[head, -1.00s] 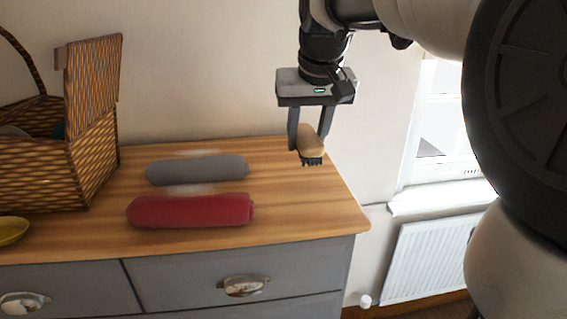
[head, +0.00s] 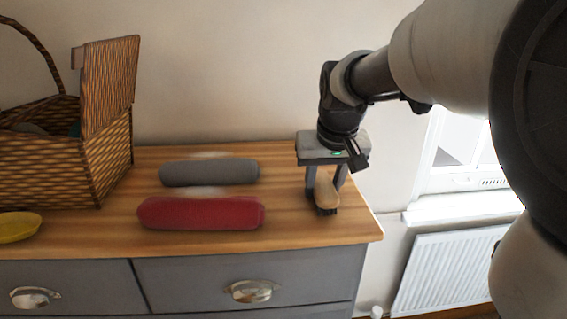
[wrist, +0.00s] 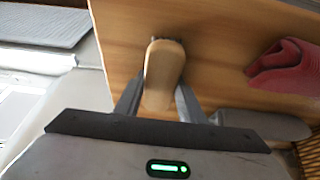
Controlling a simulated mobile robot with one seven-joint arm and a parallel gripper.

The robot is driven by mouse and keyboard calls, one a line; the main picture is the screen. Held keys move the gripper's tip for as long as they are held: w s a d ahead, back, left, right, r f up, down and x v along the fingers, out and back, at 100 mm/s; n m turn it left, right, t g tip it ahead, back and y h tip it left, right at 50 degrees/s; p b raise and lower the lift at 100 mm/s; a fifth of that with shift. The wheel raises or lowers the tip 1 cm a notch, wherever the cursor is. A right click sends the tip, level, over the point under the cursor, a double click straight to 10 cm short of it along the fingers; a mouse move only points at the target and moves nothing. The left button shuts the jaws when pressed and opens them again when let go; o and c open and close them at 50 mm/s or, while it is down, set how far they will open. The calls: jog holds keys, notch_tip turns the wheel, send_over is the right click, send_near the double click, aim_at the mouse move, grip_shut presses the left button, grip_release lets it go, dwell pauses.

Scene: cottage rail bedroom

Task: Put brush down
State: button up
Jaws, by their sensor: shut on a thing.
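The brush (head: 326,192) has a light wooden back and dark bristles pointing down. My gripper (head: 325,186) is shut on it, with one finger on each side. It is low over the right end of the wooden dresser top (head: 300,232). I cannot tell for sure whether the bristles touch the wood. In the wrist view the brush (wrist: 163,72) sits between the two fingers, with the dresser top (wrist: 215,60) behind it.
A red roll (head: 200,213) and a grey roll (head: 208,172) lie left of the brush. A wicker basket (head: 105,150) and a yellow dish (head: 18,227) stand further left. The dresser's right edge is close to my gripper. A radiator (head: 448,268) is beyond it.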

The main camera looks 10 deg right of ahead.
jog(key=shift+f, duration=0.2)
jog(key=o, duration=0.9)
jog(key=shift+r, duration=0.1)
jog(key=shift+r, duration=0.3)
jog(key=v, duration=1.1)
jog(key=shift+t, duration=0.5)
jog(key=s+f, duration=0.3)
jog(key=s, duration=0.3)
jog(key=s+f, duration=0.4)
jog(key=s, duration=0.1)
jog(key=s+f, duration=0.3)
jog(key=s, duration=0.3)
jog(key=shift+s+f+p, duration=0.35)
jog(key=shift+f, duration=0.05)
